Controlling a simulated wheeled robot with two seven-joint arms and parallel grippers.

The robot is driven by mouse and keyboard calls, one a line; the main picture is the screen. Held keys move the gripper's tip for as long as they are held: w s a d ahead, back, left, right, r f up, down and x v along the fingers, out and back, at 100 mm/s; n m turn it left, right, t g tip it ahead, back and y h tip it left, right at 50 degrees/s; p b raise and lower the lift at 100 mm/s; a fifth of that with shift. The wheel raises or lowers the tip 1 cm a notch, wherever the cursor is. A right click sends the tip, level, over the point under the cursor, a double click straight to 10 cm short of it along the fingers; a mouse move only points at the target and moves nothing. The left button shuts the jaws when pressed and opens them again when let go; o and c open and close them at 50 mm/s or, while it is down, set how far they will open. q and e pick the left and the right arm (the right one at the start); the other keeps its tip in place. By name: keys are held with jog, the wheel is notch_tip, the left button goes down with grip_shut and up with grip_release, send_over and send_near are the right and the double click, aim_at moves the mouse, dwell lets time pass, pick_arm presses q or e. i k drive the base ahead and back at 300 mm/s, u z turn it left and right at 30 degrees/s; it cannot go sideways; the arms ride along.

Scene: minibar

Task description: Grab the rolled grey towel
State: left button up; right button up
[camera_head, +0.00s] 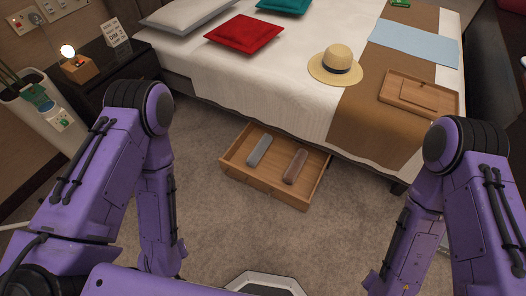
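A rolled grey towel (260,150) lies in the left part of an open wooden drawer (268,190) that sticks out from under the bed. A rolled brown towel (296,166) lies to its right in the same drawer. The two rolls are apart. My purple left arm comes in from the left and my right arm from the right, both pointing down. Their grippers are not visible in this view. Neither arm touches the drawer or the towels.
The bed (250,75) stands behind the drawer, with a straw hat (335,66), a red cushion (243,34) and a wooden tray (440,101) on it. A nightstand (105,60) with a small lamp stands at the left. The carpet (225,225) before the drawer is clear.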

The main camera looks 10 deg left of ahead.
aim_at(258, 152)
jog(key=k, duration=0.55)
jog(key=u, duration=0.5)
jog(key=i, duration=1.85)
jog(key=z, duration=0.8)
